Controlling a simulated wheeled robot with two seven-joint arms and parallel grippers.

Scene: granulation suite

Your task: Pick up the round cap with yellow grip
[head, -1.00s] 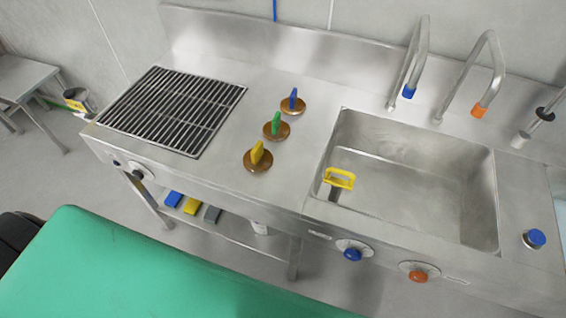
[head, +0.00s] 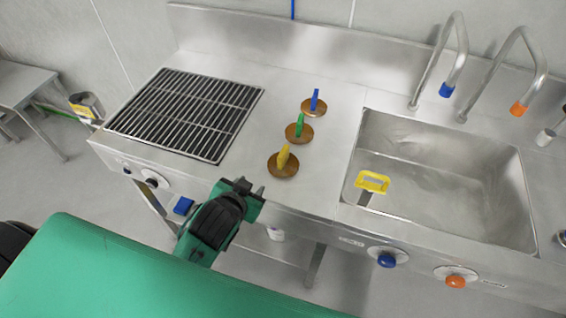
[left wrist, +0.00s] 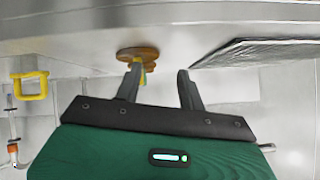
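The round brown cap with a yellow grip (head: 283,163) sits on the steel worktop near its front edge, closest to me in a row of three caps. Behind it are the cap with a green grip (head: 299,131) and the cap with a blue grip (head: 314,105). My left gripper (head: 250,190) is at the counter's front edge, left of and nearer than the yellow-grip cap, not touching it. In the left wrist view its two fingers (left wrist: 160,82) are apart and empty, with the brown cap (left wrist: 138,53) beyond them. My right gripper is out of view.
A black grate (head: 185,112) lies left of the caps. A sink (head: 450,185) with a yellow-handled tool (head: 373,182) is to the right. Blue (head: 387,260) and orange (head: 455,281) knobs stick out from the front panel. The worktop around the caps is clear.

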